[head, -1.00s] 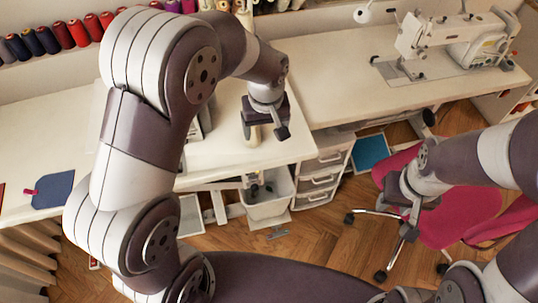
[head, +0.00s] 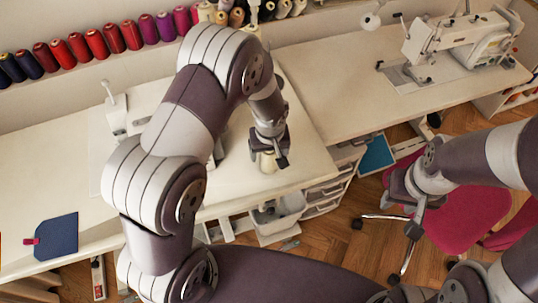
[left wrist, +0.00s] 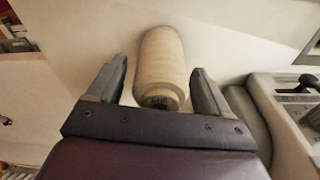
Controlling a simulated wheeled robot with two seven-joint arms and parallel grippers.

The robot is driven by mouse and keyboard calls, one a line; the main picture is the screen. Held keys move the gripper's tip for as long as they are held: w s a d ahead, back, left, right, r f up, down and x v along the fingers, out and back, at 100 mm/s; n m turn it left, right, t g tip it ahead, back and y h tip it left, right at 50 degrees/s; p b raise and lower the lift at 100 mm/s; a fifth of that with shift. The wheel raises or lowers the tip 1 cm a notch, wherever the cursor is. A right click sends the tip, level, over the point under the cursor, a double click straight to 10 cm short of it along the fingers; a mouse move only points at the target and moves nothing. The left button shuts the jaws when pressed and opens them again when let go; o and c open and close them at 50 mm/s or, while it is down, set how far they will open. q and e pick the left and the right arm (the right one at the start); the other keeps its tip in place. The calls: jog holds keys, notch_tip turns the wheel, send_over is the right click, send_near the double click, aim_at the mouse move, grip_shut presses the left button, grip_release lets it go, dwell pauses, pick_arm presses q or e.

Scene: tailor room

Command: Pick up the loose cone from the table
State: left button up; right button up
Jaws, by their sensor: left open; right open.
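The loose cone (left wrist: 161,62) is a cream thread cone on the white table (head: 318,100). In the left wrist view it lies between and partly beyond the two fingers of my left gripper (left wrist: 154,88), with a gap at each side. In the head view the cone (head: 267,162) shows only in part below my left gripper (head: 270,152), which hides the rest. My left gripper is open around it. My right gripper (head: 414,215) is open and empty, off to the right above the pink chair.
A white machine (head: 120,118) stands left of my left arm, and a sewing machine (head: 452,42) at the back right. Several thread spools (head: 95,46) line the back shelf. A pink chair (head: 470,215) stands below my right arm.

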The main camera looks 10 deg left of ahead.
pick_arm(q)
jog(key=shift+r, duration=0.1)
jog(key=c, duration=1.2)
